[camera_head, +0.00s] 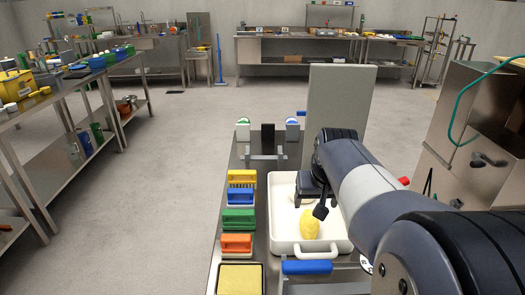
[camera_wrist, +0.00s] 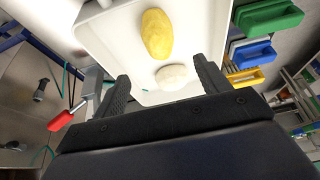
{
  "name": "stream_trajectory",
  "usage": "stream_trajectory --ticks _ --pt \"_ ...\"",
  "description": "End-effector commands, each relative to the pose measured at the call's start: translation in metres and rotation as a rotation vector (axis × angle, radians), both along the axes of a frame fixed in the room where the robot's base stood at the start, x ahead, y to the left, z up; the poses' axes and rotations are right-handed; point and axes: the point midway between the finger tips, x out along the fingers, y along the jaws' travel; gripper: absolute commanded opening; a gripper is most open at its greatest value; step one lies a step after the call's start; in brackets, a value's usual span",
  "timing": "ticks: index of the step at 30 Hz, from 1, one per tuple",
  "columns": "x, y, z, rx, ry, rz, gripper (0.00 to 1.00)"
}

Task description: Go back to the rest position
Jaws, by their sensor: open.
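My gripper (camera_head: 309,203) hangs above the white tray (camera_head: 285,248), which stands on the steel cart top. In the wrist view my gripper (camera_wrist: 161,70) has its two black fingers spread apart with nothing between them that it grips. A yellow oval lump (camera_head: 310,223) lies in the tray; it also shows in the wrist view (camera_wrist: 157,35). A whitish round lump (camera_wrist: 171,75) lies beside it in the tray, below and between my fingers in the wrist view. In the head view my gripper largely hides this whitish lump.
Yellow, green (camera_head: 238,220) and orange (camera_head: 237,243) brushes line the cart's left side, above a yellow sponge (camera_head: 240,278). An upright grey panel (camera_head: 339,105) stands at the cart's far end. A steel machine (camera_head: 480,140) is at right.

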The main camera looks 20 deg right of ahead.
Motion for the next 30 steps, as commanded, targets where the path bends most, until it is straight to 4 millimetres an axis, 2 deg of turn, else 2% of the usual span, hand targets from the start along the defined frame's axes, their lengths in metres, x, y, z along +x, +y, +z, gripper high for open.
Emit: stream_trajectory --ticks 18,21,24,30 --pt "0.041 -0.012 -0.111 0.001 0.004 0.0 0.71" --pt "0.042 -0.012 -0.09 -0.001 -0.004 0.001 0.71" --pt "0.042 -0.012 -0.079 -0.001 -0.002 0.0 0.71" --pt "0.041 -0.012 -0.069 0.0 0.0 0.0 0.71"
